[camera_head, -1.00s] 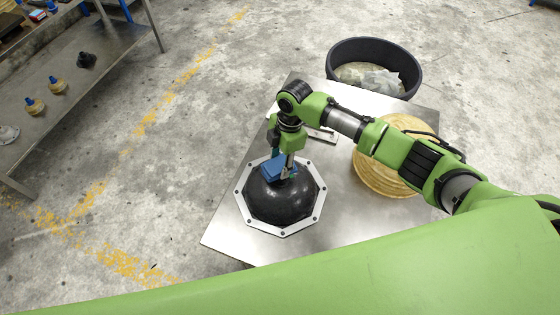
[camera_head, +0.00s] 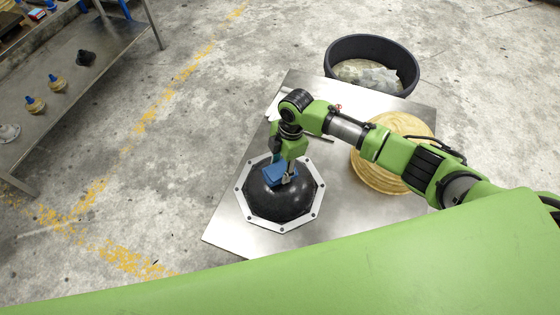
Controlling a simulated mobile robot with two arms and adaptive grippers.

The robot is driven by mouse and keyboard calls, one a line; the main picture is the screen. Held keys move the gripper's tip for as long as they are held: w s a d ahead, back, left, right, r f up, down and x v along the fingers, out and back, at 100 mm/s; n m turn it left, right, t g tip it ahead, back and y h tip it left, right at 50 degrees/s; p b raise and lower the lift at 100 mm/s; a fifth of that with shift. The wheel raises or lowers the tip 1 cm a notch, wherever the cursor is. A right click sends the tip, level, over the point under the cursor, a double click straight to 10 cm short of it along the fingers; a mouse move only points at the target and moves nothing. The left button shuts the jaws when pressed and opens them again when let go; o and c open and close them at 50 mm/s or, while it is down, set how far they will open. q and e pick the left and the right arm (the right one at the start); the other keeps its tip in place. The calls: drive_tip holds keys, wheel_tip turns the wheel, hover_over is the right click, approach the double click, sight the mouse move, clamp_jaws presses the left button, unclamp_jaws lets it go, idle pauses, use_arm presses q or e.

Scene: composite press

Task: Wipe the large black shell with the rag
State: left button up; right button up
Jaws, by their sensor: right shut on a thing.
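The large black shell (camera_head: 275,204) is a glossy dome inside a light grey octagonal flange (camera_head: 311,214) with bolt holes. It sits on the metal table (camera_head: 228,235). My right gripper (camera_head: 287,179) points down over the upper part of the dome and is shut on the blue rag (camera_head: 275,174). The rag lies at the dome's upper surface and appears to touch it. The gripper and rag hide a small part of the dome. My left gripper is not in view.
A round yellowish wooden piece (camera_head: 375,176) lies on the table under my right arm. A black tub (camera_head: 340,52) with pale contents stands behind the table. A metal bench (camera_head: 75,108) with small parts is at the left. Concrete floor between is clear.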

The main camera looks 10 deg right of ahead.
drive_tip(key=shift+s+p, duration=0.55)
drive_tip(key=shift+s, duration=0.05)
drive_tip(key=shift+s+f+p, duration=0.15)
drive_tip(key=shift+s+p, duration=0.15)
drive_tip(key=shift+s, duration=0.05)
drive_tip(key=shift+w+f+b, duration=0.2)
drive_tip(key=shift+w+b, duration=0.25)
drive_tip(key=shift+b, duration=0.1)
drive_tip(key=shift+w+r+b, duration=0.15)
drive_tip(key=shift+w+b, duration=0.8)
drive_tip(key=shift+w, duration=0.65)
drive_tip(key=shift+r, duration=0.1)
wheel_tip(320, 180, up, 7)
drive_tip(key=p, duration=0.7)
drive_tip(key=shift+a, duration=0.1)
